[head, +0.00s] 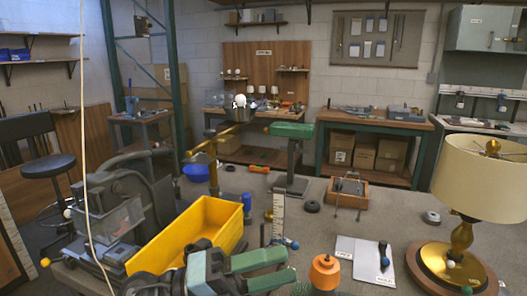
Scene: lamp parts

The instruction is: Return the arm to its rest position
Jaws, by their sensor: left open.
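My left gripper (284,268) is at the bottom centre of the head view, low over the front of the workbench. Its two green fingers are apart, and I see nothing held between them. An assembled-looking lamp (461,236) stands upright at the right, with a brass stem, a round brass and wood base and a cream shade (484,178). The gripper is well to the left of the lamp and apart from it. My right gripper does not show.
A yellow bin (190,232) and a grey machine (110,215) stand left of the gripper. An orange-topped part (325,272), an upright ruler (279,215) and white cards (365,258) are close by. A wooden tray (347,192) and a green-topped stand (291,155) stand farther back.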

